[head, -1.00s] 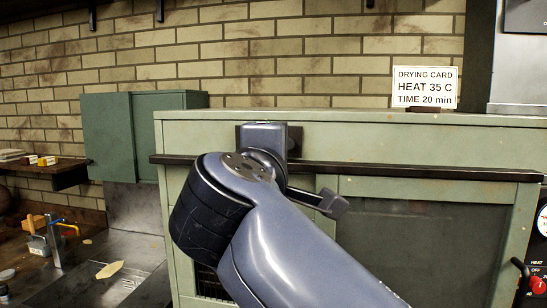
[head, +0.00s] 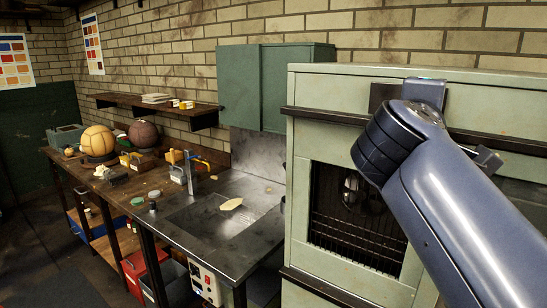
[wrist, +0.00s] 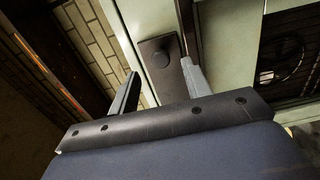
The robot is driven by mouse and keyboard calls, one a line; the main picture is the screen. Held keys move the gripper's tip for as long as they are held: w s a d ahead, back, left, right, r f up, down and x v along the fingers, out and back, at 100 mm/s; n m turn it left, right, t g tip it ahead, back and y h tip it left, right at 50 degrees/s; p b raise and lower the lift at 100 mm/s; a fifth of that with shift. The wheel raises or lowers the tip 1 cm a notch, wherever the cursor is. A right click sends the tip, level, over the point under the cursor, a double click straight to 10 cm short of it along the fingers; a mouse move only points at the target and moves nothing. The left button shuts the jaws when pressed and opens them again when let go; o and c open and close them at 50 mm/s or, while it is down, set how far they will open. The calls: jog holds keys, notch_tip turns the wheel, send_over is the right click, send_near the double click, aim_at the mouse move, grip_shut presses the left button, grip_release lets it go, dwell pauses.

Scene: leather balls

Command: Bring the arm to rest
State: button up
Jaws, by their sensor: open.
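My gripper (wrist: 160,84) shows in the wrist view with its two fingers apart and nothing held between them. Beyond the fingers is a dark plate with a round knob (wrist: 165,58) on a pale green surface. I cannot tell whether a finger touches it. In the head view my arm (head: 445,190) slants up from the lower right, raised in front of the pale green drying cabinet (head: 345,105). The fingers are mostly hidden there behind my arm.
The cabinet's dark opening (head: 350,235) shows a rack and a round fan. Left of it are a metal worktop (head: 195,218) with a tap, a green wall cupboard (head: 240,90), an orange ball (head: 97,142) and a brown ball (head: 143,133). Floor is free at lower left.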

jog(key=p+x, duration=0.1)
jog(key=x, duration=0.4)
jog(key=shift+w+d, duration=0.1)
jog(key=shift+w, duration=0.05)
